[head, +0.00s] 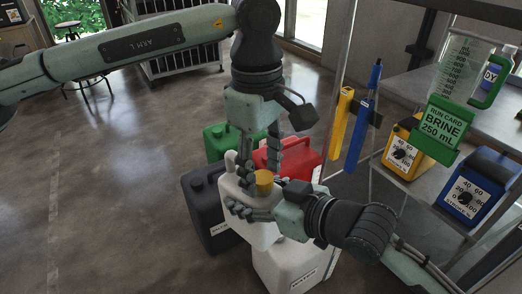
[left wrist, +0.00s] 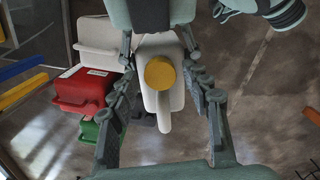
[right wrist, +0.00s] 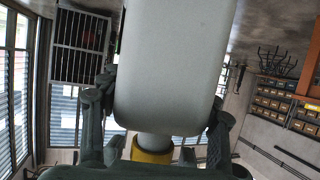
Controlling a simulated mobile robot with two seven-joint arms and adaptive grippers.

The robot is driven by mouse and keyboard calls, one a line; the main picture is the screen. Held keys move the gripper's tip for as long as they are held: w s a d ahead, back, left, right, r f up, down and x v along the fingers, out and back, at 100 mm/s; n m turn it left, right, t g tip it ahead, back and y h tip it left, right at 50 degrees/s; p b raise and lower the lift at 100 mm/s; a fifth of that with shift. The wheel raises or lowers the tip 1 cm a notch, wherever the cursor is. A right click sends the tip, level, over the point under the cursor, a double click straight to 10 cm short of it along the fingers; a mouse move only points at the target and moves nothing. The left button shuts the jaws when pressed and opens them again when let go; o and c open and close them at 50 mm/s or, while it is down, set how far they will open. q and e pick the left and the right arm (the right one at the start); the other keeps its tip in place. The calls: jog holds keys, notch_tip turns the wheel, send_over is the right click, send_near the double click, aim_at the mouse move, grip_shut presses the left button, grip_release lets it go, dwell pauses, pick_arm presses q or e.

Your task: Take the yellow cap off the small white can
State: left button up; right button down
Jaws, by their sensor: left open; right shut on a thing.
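The small white can (head: 262,232) is held upright in front of my column. My right gripper (head: 252,210) comes from the right and is shut on its body; in the right wrist view the can (right wrist: 172,70) fills the space between the fingers. The yellow cap (head: 264,182) sits on the can's neck; it also shows in the right wrist view (right wrist: 152,151). My left gripper (head: 260,165) points down from above, open, with its fingers on either side of the cap. In the left wrist view the cap (left wrist: 160,73) lies between the fingers, apart from both.
Red (head: 292,158), green (head: 218,140), dark (head: 205,205) and larger white (head: 290,266) canisters stand close around and below. At right, a rack holds a measuring jug (head: 466,70), a yellow box (head: 404,150) and a blue box (head: 470,188). Floor at left is clear.

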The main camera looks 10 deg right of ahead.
pick_arm(q)
jog(key=shift+f, duration=0.25)
grip_shut()
jog(key=n, duration=0.4)
jog(key=shift+n, duration=0.4)
jog(key=n, duration=0.3)
jog(key=shift+r, duration=0.25)
jog(key=shift+r, duration=0.9)
